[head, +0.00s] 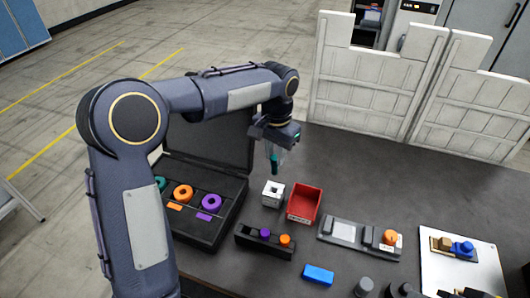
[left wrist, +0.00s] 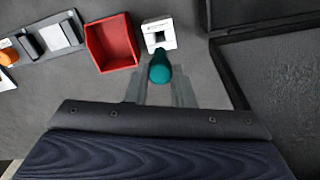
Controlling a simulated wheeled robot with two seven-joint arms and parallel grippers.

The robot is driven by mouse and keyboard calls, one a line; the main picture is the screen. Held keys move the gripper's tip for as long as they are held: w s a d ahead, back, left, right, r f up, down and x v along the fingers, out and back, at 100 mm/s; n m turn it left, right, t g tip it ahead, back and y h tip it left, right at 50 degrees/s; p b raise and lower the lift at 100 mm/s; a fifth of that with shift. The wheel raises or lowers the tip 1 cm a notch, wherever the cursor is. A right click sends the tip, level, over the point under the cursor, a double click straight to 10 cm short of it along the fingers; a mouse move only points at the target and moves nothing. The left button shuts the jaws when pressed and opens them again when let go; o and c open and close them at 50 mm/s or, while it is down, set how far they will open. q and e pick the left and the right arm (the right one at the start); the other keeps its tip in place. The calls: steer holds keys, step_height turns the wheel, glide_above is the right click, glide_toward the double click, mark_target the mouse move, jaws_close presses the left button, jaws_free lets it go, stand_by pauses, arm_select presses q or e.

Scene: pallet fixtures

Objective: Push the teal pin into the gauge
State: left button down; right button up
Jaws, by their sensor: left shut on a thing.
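My left gripper (head: 275,157) is shut on the teal pin (head: 274,166). The pin hangs down from the fingers, above the dark table. The gauge (head: 273,194) is a small white block with a square dark opening in its top. In the head view it stands just below the pin's lower end. In the left wrist view the teal pin (left wrist: 160,70) shows between the fingers (left wrist: 160,93), with the gauge (left wrist: 158,33) just beyond it. The pin appears apart from the gauge and above it, but the exact gap is hard to tell. My right gripper is not in view.
A red bin (head: 304,204) stands close beside the gauge. An open black case (head: 207,225) with coloured rings lies to the left. A black holder (head: 265,240) with purple and orange pieces, a grey fixture (head: 343,231) and a blue block (head: 318,275) lie nearer the front.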

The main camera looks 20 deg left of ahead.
mark_target(274, 174)
arm_select(q)
steer(key=shift+s+f+b, duration=0.1)
steer(key=shift+f+b, duration=0.25)
steer(key=shift+f, duration=0.05)
step_height(274, 174, down, 3)
steer(key=b, duration=0.3)
steer(key=shift+f, duration=0.1)
steer(key=shift+f+b, duration=0.55)
steer(key=shift+f, duration=0.4)
steer(key=shift+p, duration=0.35)
steer(key=shift+f+b, duration=0.75)
steer(key=shift+f, duration=0.45)
stand_by(0.4)
steer(key=c, duration=0.8)
jaws_free()
steer(key=shift+o, duration=0.2)
